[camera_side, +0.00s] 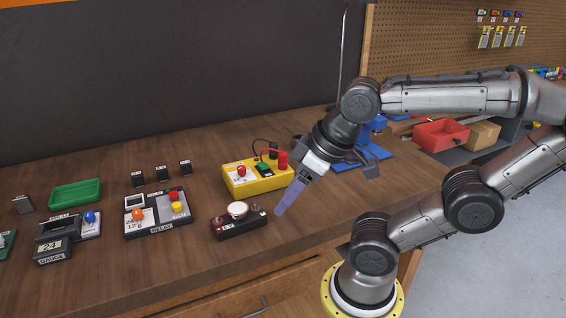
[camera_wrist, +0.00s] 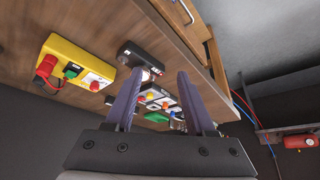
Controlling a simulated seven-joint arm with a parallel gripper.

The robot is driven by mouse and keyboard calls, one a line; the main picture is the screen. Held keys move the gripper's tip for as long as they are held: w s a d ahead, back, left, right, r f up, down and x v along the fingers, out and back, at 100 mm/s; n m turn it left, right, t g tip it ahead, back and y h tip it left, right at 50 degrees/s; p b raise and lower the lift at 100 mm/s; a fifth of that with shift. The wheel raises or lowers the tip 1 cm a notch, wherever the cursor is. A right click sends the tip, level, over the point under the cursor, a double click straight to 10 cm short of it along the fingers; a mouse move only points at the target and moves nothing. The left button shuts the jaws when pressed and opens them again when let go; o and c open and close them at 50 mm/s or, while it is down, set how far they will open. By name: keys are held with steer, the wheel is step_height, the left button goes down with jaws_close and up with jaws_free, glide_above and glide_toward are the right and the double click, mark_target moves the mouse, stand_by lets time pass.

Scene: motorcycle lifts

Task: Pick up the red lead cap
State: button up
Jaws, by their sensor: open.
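The yellow box (camera_side: 262,184) stands on the wooden bench. A red cap (camera_side: 282,160) sits at its back right corner, likely the lead cap, close to a dark lead. A smaller red knob (camera_side: 241,171) is on its left part. In the wrist view the large red cap (camera_wrist: 45,67) is at the left end of the yellow box (camera_wrist: 72,54). My gripper (camera_side: 281,212) has bluish-purple fingers pointing down, in front of and right of the box. In the wrist view its two fingers are apart with nothing held between their tips (camera_wrist: 160,71).
A black unit with a round white dial (camera_side: 230,225) stands just left of my fingers. The relay panel (camera_side: 160,225), gauge, and green tray (camera_side: 76,192) are farther left. A red bin (camera_side: 440,134) is at the back right.

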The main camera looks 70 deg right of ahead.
steer(key=shift+o, duration=0.5)
